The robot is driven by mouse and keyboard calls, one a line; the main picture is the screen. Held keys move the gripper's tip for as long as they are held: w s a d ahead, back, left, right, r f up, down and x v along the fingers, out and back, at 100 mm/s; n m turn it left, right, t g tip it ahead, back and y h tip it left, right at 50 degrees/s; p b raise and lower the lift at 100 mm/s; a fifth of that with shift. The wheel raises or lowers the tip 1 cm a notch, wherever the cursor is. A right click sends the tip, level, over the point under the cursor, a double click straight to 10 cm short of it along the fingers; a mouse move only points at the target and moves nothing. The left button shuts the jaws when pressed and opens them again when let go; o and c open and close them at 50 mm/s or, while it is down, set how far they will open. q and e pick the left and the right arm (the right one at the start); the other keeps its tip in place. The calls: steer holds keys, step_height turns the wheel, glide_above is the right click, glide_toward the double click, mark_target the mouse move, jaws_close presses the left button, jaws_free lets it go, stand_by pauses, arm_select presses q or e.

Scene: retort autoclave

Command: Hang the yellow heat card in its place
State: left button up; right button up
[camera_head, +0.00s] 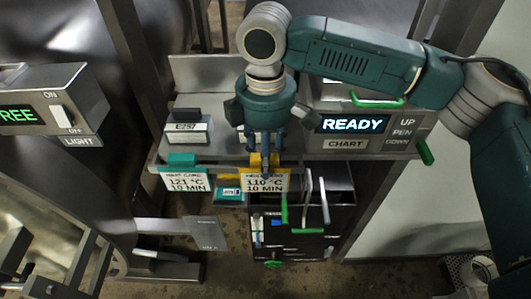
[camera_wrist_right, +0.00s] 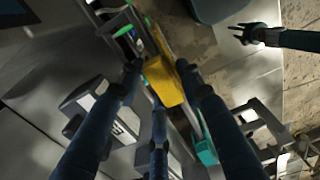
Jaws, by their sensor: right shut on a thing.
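The yellow heat card (camera_head: 262,178) has a yellow top and a white face reading 110 °C 10 MIN. It hangs upright at the front edge of the grey shelf, right of the teal heat card (camera_head: 185,178), which reads 121 °C 10 MIN. My right gripper (camera_head: 264,152) points down and is shut on the yellow card's top. In the right wrist view the yellow card (camera_wrist_right: 163,80) sits between the fingertips. Whether it touches a hook is hidden. My left gripper (camera_wrist_right: 243,34) shows only in the right wrist view, small, with fingers apart and nothing between them.
A box labelled E257 (camera_head: 187,128) stands on the shelf. The READY panel (camera_head: 352,124) with green handles is close on the right. Below is a dark rack (camera_head: 300,222) with tools and handles. A light-switch box (camera_head: 50,105) is at the left.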

steer(key=shift+f, duration=0.15)
steer(key=o, duration=1.2)
step_height(320, 180, up, 12)
steer(key=shift+w+r, duration=0.1)
